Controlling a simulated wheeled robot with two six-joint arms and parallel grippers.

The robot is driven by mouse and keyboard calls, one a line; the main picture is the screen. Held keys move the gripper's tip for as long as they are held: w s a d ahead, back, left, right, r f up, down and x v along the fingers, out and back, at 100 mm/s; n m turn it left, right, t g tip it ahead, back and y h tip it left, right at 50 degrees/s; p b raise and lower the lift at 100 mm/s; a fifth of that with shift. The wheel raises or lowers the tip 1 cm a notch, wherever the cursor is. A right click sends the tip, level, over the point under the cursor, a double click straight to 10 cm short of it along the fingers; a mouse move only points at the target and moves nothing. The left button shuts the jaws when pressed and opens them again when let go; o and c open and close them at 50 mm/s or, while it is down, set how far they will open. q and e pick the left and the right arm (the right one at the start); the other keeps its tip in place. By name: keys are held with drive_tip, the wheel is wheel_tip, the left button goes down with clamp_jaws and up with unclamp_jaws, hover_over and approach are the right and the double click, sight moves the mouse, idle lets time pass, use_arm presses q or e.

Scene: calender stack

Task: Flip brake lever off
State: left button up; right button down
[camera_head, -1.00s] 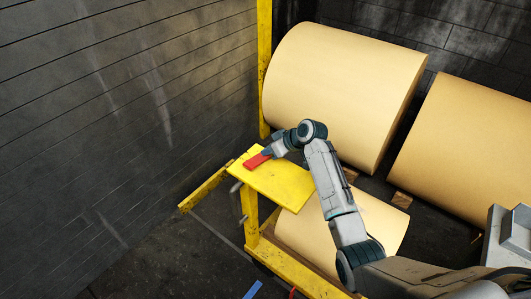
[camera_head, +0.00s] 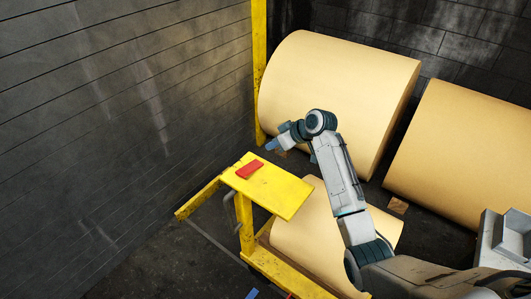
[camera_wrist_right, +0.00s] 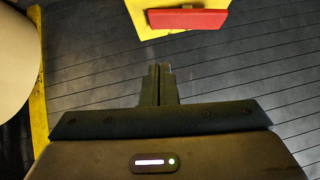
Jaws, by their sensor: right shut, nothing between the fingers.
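The red brake lever (camera_head: 250,169) is on the yellow plate (camera_head: 285,197), near the plate's far-left end. In the right wrist view the lever (camera_wrist_right: 187,20) lies across the yellow plate at the top, a little right of centre, with a dark strip along its edge. My right gripper (camera_head: 270,145) is shut and empty, above and beyond the plate's far edge, apart from the lever. In the right wrist view its fingertips (camera_wrist_right: 160,70) are together, with a visible gap to the lever. My left gripper is not in view.
A yellow post (camera_head: 258,75) rises behind. A yellow rail (camera_head: 198,199) runs left of the plate. A dark panelled wall (camera_head: 120,110) fills the left.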

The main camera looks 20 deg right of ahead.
drive_tip(key=b+v, duration=0.1)
drive_tip(key=v, duration=0.4)
drive_tip(key=shift+r, duration=0.15)
drive_tip(key=shift+w, duration=0.1)
